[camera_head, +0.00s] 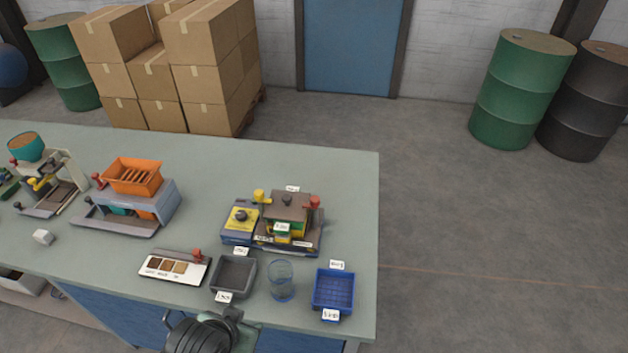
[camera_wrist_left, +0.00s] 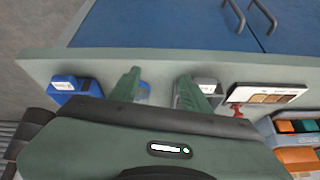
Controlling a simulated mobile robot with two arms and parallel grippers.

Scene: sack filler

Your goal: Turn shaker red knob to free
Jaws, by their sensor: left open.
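Several red knobs show in the head view. One red knob (camera_head: 314,201) stands at the right of a brown-topped machine (camera_head: 287,208), with a yellow knob (camera_head: 259,196) at its left. Another red knob (camera_head: 97,178) is on the left of a grey machine with an orange slotted hopper (camera_head: 133,176). I cannot tell which machine is the shaker or read any knob's setting. My left gripper (camera_wrist_left: 160,88) is open and empty in the wrist view, at the table's front edge, away from these knobs. My right gripper is not in view.
A grey tray (camera_head: 233,277), a clear glass (camera_head: 280,281) and a blue tray (camera_head: 333,290) line the front edge. A colour-sample card (camera_head: 174,267) with a small red knob (camera_head: 197,254) lies left of them. The back of the table (camera_head: 260,160) is clear.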

